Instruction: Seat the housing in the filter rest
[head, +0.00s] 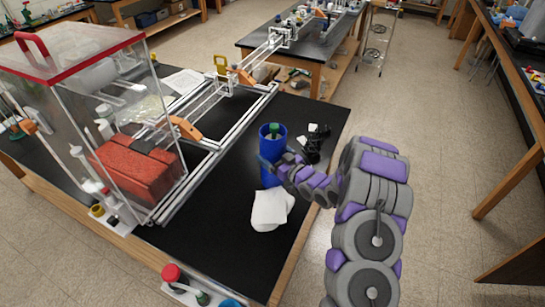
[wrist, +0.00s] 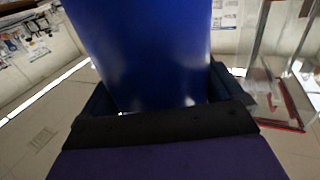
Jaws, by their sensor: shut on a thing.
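The housing appears to be the blue cylinder (head: 268,145) with a green part showing in its open top, upright over the black bench right of the rail frame. My gripper (head: 277,163) reaches it from the right and is shut on its side. In the wrist view the blue cylinder (wrist: 150,50) fills the space between the dark jaws of my gripper (wrist: 165,97). Whether its base touches the bench cannot be told. I cannot make out for certain which part is the filter rest.
A crumpled white cloth (head: 270,209) lies in front of the cylinder, and black cables (head: 315,145) lie behind my gripper. A clear red-topped case (head: 80,110) and a metal rail frame (head: 215,140) stand left. A white rack (head: 190,290) sits at the front edge. Bare bench (head: 210,235) lies between.

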